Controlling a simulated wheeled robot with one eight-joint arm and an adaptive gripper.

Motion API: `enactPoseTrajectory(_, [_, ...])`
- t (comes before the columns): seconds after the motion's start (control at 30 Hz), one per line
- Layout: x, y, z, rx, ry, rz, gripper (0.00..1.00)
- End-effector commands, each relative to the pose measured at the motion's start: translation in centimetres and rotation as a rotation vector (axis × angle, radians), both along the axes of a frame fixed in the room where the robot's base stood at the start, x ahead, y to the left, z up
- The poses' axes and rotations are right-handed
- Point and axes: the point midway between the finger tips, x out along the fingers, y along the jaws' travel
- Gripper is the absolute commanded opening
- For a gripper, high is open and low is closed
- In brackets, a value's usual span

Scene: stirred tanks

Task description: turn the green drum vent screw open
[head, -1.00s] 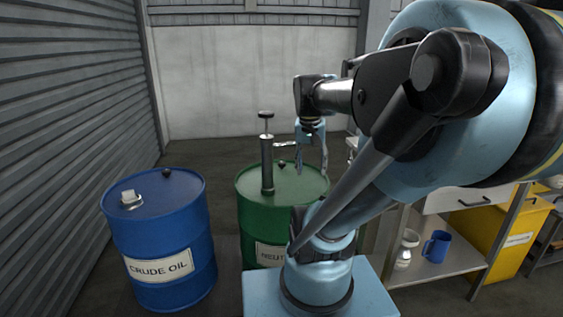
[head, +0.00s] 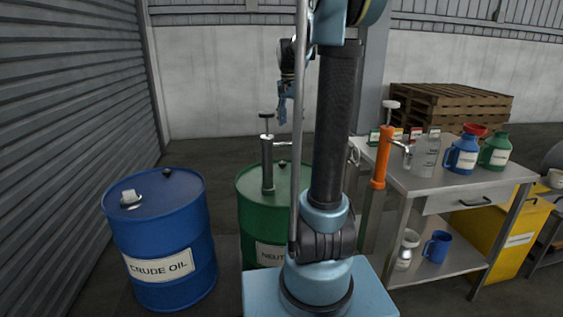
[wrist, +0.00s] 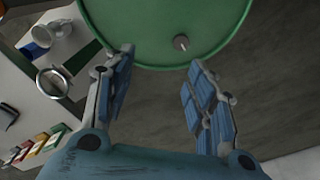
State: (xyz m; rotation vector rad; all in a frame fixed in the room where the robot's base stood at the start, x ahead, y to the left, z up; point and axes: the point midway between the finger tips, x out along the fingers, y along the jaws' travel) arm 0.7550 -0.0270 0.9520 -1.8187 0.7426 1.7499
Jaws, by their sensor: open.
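The green drum (head: 252,215) stands in the middle of the head view, partly behind my arm. A hand pump rises from its lid, and the small dark vent screw (head: 283,163) sits on the lid beside it. In the wrist view the green lid (wrist: 120,22) fills the top, and the vent screw (wrist: 181,42) shows as a small grey knob near the rim. My gripper (head: 287,112) is above the drum, pointing down, clear of the lid. In the wrist view my gripper (wrist: 160,62) is open and empty, with the knob just beyond the gap between its fingers.
The blue crude oil drum (head: 160,240) stands at left by the shutter. At right are a workbench (head: 430,182) with bottles and jugs, an orange hand pump (head: 384,158) and a yellow bin (head: 520,235). Wooden pallets (head: 450,110) are stacked behind. Floor between the drums is narrow.

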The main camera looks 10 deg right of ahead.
Motion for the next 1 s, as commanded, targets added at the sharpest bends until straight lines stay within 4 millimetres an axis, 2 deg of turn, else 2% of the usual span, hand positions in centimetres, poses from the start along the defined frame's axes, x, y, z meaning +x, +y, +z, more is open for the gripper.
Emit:
enactPoseTrajectory(0.03, [1.3, 0.5, -0.4, 0.008, 0.004, -0.004, 0.51])
enactPoseTrajectory(0.1, [2.5, 1.2, -0.8, 0.020, 0.011, -0.011, 0.51])
enactPoseTrajectory(0.3, [4.4, 2.3, -1.6, 0.037, 0.022, -0.024, 0.51])
enactPoseTrajectory(0.57, [4.7, 2.6, -3.5, 0.040, 0.023, -0.025, 0.51])
enactPoseTrajectory(1.0, [4.6, 2.7, -10.6, 0.040, 0.023, -0.023, 0.51])
